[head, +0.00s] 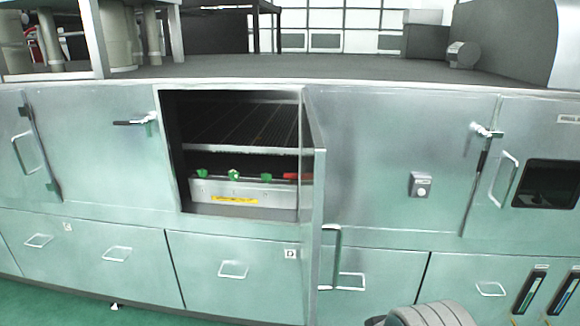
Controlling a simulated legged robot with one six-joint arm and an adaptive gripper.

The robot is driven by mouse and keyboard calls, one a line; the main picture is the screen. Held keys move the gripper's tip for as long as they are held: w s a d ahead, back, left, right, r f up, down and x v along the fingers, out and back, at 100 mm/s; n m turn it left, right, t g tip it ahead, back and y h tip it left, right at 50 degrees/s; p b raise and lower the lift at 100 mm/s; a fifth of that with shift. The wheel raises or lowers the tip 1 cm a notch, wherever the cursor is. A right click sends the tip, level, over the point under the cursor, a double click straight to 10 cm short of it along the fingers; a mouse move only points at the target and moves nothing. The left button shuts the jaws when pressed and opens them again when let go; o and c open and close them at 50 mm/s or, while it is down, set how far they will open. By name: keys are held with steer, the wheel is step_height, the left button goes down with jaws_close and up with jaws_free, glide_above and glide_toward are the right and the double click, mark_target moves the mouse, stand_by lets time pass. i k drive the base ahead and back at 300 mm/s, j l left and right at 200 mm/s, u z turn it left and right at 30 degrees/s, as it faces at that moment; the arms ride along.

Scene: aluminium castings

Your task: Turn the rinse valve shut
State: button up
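An open compartment in the metal cabinet front holds a pale box (240,193) with a yellow label. Small green fittings (234,175) sit along a thin pipe on top of it. A red piece (297,177) shows at the right end of this row, partly cut off by the open door (314,180). I cannot tell which part is the rinse valve, or whether the red piece is its handle.
The open door juts out at the compartment's right side. A wire rack (240,150) is above the box. Lever latches (136,121) and a knob plate (420,186) are on the front. Drawers with handles (233,270) line the bottom. Green floor shows at lower left.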

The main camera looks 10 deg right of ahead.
mark_target(291, 176)
steer(key=i, duration=0.2)
steer(key=i+j, duration=0.2)
steer(key=j, duration=0.2)
steer(key=i+j, duration=0.15)
steer(key=j, duration=0.25)
steer(key=i+j, duration=0.2)
steer(key=j, duration=0.2)
